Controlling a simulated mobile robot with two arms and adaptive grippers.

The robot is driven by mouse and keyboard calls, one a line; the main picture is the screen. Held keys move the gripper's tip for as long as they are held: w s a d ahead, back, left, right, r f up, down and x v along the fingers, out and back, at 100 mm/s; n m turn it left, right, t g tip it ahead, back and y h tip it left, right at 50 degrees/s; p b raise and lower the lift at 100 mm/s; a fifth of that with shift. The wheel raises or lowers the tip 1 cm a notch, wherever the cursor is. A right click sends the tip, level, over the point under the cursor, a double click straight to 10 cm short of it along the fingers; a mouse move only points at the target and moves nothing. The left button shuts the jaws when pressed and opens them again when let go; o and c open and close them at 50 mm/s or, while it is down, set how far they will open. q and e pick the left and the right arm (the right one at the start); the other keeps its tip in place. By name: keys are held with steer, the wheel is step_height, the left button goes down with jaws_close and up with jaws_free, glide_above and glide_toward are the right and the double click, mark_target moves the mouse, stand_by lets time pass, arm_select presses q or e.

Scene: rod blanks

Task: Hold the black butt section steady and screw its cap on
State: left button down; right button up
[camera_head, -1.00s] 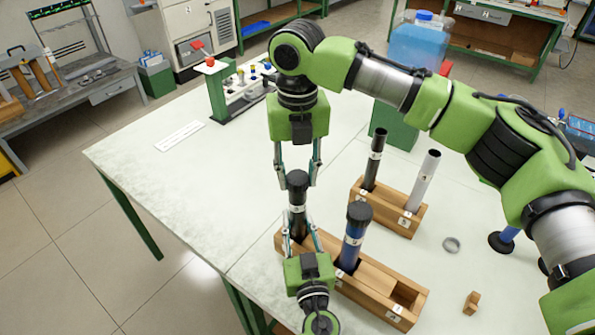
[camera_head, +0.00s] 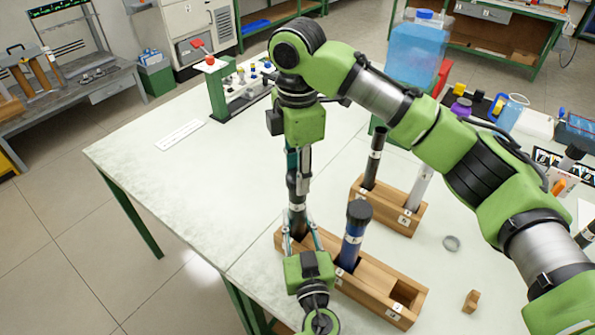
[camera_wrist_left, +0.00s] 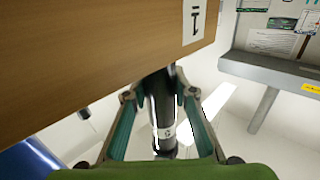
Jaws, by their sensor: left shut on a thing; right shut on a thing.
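The black butt section (camera_head: 297,220) stands upright in the left end of the near wooden rack (camera_head: 378,302), with a white label band. Its black cap (camera_head: 292,184) is at its top, partly hidden by a finger; I cannot tell how far the thread is engaged. My right gripper (camera_head: 300,183) comes from above and is shut on the cap. My left gripper (camera_head: 299,233) comes from the near side and is shut on the butt section below the label. In the left wrist view the black tube (camera_wrist_left: 160,115) passes between the two fingers.
A blue capped tube (camera_head: 352,235) stands beside it in the same rack. A second rack (camera_head: 396,220) behind holds a dark tube (camera_head: 374,158) and a pale tube (camera_head: 420,188). A grey ring (camera_head: 451,244) and small wooden block (camera_head: 471,301) lie right. The table's left is mostly clear.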

steer(key=m, duration=0.6)
steer(key=shift+m, duration=0.3)
steer(key=m, duration=0.3)
steer(key=shift+m, duration=0.4)
steer(key=m, duration=0.9)
steer(key=shift+m, duration=0.4)
steer(key=m, duration=0.5)
steer(key=o, duration=1.2)
